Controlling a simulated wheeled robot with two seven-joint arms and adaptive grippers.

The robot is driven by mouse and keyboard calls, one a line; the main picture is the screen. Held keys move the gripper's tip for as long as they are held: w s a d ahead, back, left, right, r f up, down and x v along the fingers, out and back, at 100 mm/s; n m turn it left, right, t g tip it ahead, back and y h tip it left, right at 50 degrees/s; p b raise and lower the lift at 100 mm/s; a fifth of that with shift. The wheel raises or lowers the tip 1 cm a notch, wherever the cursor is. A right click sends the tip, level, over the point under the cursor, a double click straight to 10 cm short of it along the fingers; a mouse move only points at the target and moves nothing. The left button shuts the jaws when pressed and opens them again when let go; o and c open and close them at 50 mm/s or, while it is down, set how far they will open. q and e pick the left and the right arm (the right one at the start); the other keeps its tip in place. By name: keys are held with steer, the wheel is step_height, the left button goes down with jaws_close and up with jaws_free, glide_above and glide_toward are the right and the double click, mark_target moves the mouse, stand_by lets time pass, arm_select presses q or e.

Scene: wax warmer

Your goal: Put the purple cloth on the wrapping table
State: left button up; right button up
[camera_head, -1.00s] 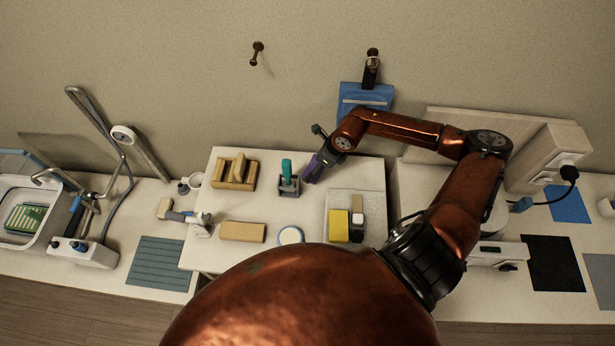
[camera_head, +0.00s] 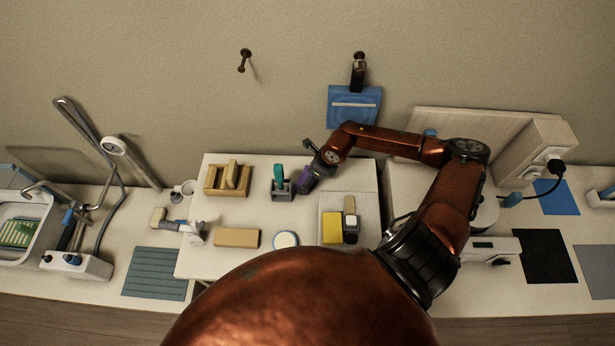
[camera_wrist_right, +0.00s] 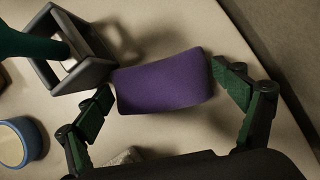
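The purple cloth (camera_wrist_right: 165,82) looks like a folded pad lying on the white table (camera_wrist_right: 150,130). In the head view only a bit of the cloth (camera_head: 303,184) shows beside the grey holder, with my gripper covering much of it. My right gripper (camera_wrist_right: 170,88) is open, with one green-padded finger at each end of the cloth. The left finger looks very close to the cloth's edge; I cannot tell if it touches. In the head view my right gripper (camera_head: 302,176) reaches over the table from the right. My left gripper is not in view.
A grey holder with a teal-handled tool (camera_head: 279,180) stands just left of the cloth. A wooden box (camera_head: 226,180), a tan block (camera_head: 238,238), a blue-rimmed dish (camera_head: 285,240) and a grey tray (camera_head: 368,203) share the table. The wall is close behind.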

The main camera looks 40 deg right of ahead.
steer(key=shift+o, duration=0.5)
steer(key=shift+r, duration=0.15)
steer(key=shift+s+d+r, duration=0.1)
steer(key=shift+d+r, duration=0.05)
steer(key=shift+r, duration=0.15)
arm_select(q)
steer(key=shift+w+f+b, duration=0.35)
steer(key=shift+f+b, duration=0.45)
steer(key=shift+b, duration=0.05)
arm_select(e)
steer(key=v, duration=1.1)
steer(key=shift+r, duration=0.15)
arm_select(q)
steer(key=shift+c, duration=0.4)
arm_select(e)
steer(key=shift+s, duration=0.1)
steer(key=shift+c, duration=0.4)
